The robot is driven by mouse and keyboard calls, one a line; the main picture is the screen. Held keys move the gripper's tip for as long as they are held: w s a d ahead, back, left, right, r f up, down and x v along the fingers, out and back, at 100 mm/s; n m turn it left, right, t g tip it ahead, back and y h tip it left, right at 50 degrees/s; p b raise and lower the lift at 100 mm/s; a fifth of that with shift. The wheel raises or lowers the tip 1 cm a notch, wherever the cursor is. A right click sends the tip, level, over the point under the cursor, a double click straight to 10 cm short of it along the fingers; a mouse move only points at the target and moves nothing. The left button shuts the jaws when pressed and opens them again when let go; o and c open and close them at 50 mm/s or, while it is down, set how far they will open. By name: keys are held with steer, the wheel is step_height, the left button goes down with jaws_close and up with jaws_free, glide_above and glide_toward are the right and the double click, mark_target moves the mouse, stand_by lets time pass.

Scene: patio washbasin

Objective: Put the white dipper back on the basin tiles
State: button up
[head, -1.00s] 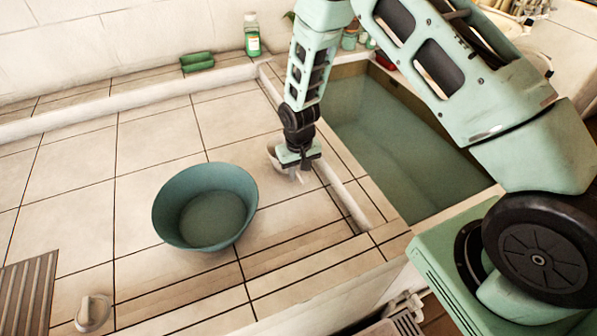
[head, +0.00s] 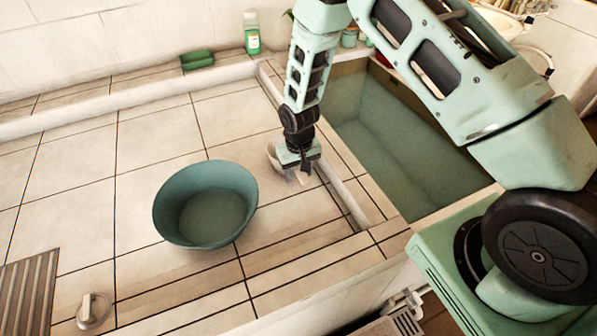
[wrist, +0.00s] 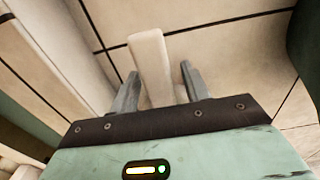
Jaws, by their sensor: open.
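The white dipper (head: 273,158) is on the basin tiles (head: 220,118), to the right of the teal bowl, partly hidden behind my gripper in the head view. My gripper (head: 299,180) points down at it, low over the tiles near the raised ledge. In the wrist view the dipper's pale handle (wrist: 150,58) lies between the two spread fingers of my gripper (wrist: 158,76), with a gap visible on each side. The dipper's cup is hidden in the wrist view.
A teal bowl (head: 205,205) stands on the tiles left of my gripper. A raised ledge (head: 345,193) and a water-filled trough (head: 395,150) lie to the right. A green bottle (head: 252,36) and green sponge (head: 197,61) are at the back. A drain plug (head: 92,311) is front left.

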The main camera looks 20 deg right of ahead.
step_height(320, 180, up, 12)
steer(key=shift+s+f+b, duration=0.1)
steer(key=shift+f+b, duration=0.1)
steer(key=shift+b, duration=1)
steer(key=s+a+r+n, duration=0.2)
steer(key=s+a+r, duration=0.4)
steer(key=s+r, duration=0.1)
steer(key=s+a+r+n, duration=0.1)
steer(key=s+r+n, duration=0.2)
steer(key=s, duration=0.8)
steer(key=s+a+r+n, duration=0.2)
steer(key=s+r, duration=0.5)
steer(key=s, duration=0.4)
steer(key=shift+a+n+y, duration=0.3)
steer(key=shift+n, duration=0.1)
